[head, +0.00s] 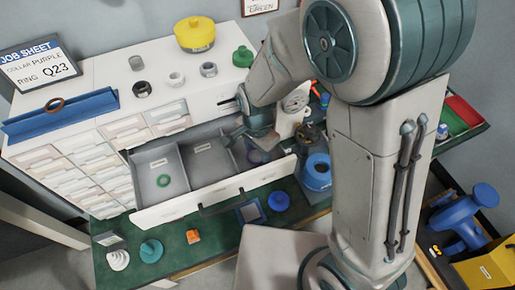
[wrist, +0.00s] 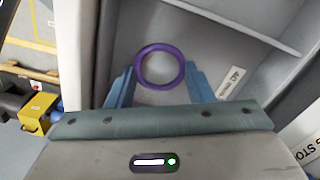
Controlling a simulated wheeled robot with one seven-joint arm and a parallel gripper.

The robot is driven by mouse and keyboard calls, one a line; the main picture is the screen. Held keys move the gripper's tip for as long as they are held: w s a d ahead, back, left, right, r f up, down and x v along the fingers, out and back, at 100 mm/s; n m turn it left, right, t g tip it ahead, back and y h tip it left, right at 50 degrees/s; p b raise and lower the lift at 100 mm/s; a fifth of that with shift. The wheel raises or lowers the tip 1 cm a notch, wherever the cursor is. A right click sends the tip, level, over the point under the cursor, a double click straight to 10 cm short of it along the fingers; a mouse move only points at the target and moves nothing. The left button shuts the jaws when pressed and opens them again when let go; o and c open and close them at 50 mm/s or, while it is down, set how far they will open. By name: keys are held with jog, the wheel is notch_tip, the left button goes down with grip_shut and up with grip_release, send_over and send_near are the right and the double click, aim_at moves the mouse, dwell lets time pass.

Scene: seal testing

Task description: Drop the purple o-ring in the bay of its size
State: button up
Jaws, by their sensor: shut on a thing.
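The purple o-ring (wrist: 139,67) is between the two blue fingers of my gripper (wrist: 160,72), which is shut on it. In the wrist view it is over a grey bay floor with a white label that I cannot read fully. In the head view the purple o-ring (head: 258,156) shows at the right part of the open drawer (head: 215,192), below my wrist. My arm partly hides the right bay.
A job sheet (head: 42,66) reads collar purple, ring Q23. Collars, a yellow pot (head: 195,34) and a green part (head: 243,56) stand on the cabinet top. A blue holder (head: 60,115) bears a brown ring. A blue container (head: 317,172) stands right of the drawer.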

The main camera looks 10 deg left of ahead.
aim_at(258, 157)
jog(key=shift+f, duration=0.3)
jog(key=o, duration=1)
jog(key=shift+r+p, duration=0.3)
jog(key=shift+r, duration=0.2)
notch_tip(258, 157, up, 12)
jog(key=shift+r, duration=0.2)
